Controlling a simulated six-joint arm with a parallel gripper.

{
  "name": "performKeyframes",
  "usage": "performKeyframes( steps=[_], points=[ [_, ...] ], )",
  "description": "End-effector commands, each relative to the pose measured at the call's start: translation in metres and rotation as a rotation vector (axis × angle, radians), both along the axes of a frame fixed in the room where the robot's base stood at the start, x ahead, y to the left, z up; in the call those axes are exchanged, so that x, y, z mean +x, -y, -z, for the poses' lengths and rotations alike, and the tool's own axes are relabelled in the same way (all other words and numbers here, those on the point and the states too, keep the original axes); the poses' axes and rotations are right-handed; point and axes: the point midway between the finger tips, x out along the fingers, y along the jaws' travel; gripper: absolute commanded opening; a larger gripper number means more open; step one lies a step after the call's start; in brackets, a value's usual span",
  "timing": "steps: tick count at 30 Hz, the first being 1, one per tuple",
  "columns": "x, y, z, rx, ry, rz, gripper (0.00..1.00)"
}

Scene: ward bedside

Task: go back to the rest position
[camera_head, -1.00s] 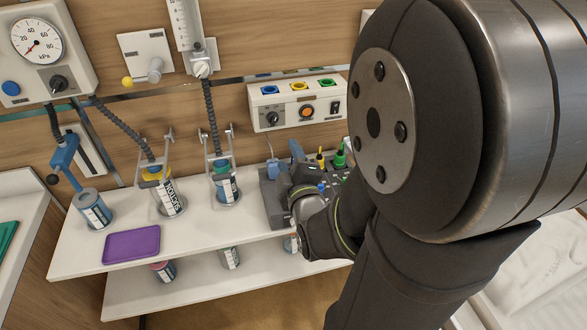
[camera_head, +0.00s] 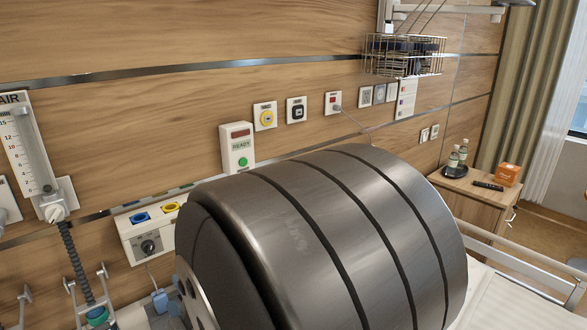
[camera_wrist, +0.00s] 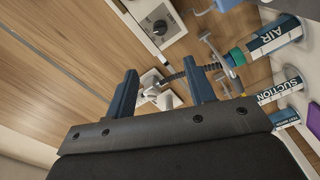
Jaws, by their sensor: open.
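My gripper (camera_wrist: 162,88) shows in the wrist view with its two dark blue fingers spread apart. Nothing is between the fingers, so it is open and empty. Behind the fingertips are the wall and a white wall fitting (camera_wrist: 152,90). The gripper does not show in the head view, where a large grey link of my arm fills the lower middle. No marker of a rest position shows.
In the wrist view, the AIR canister (camera_wrist: 275,38) and SUCTION canister (camera_wrist: 279,91) lie right of the fingers. In the head view, a wire basket (camera_head: 404,54) hangs on the wall, and a bedside cabinet (camera_head: 478,207) holds bottles and an orange box (camera_head: 508,174).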

Motion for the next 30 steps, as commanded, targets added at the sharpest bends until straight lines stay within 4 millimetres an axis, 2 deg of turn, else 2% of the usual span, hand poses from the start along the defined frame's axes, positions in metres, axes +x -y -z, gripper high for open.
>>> performKeyframes(
  steps=[8, 21, 30],
  points=[
    [0.029, -0.03, 0.0, 0.001, 0.001, -0.002, 0.49],
    [0.09, -0.09, 0.0, 0.001, 0.0, 0.0, 0.49],
    [0.115, -0.115, 0.0, 0.001, 0.001, 0.0, 0.49]
  ],
)
